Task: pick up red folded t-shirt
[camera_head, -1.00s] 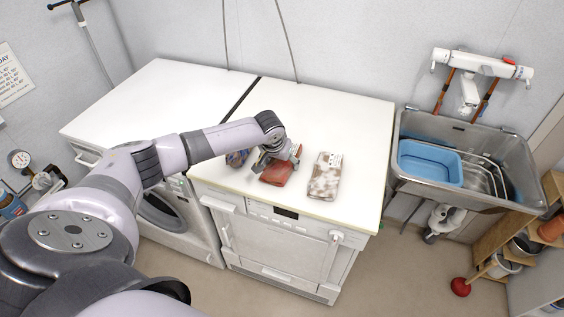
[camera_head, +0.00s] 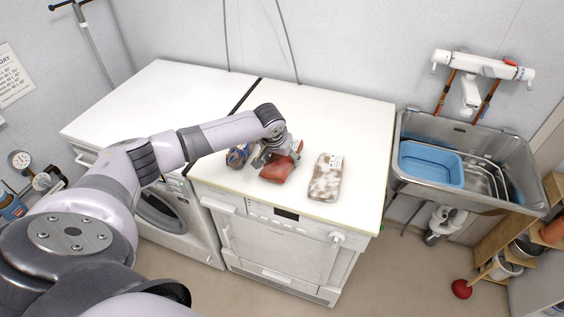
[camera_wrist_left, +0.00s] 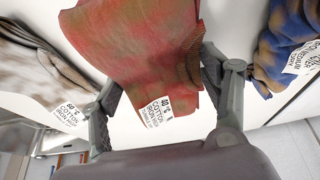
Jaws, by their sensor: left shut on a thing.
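The red folded t-shirt (camera_head: 277,172) is at the front of the white top, under my left gripper (camera_head: 268,158). In the left wrist view the red t-shirt (camera_wrist_left: 140,45), mottled with brown and greenish patches, fills the space between the two fingers of the left gripper (camera_wrist_left: 160,95). The gripper is shut on it. My right gripper is not in view.
A brown-and-white folded cloth (camera_head: 326,177) lies to the right, and a blue-brown folded cloth (camera_head: 238,155) lies close on the left. The white top (camera_head: 345,120) is clear behind them. A metal sink (camera_head: 480,140) with a blue basin (camera_head: 430,165) stands at the right.

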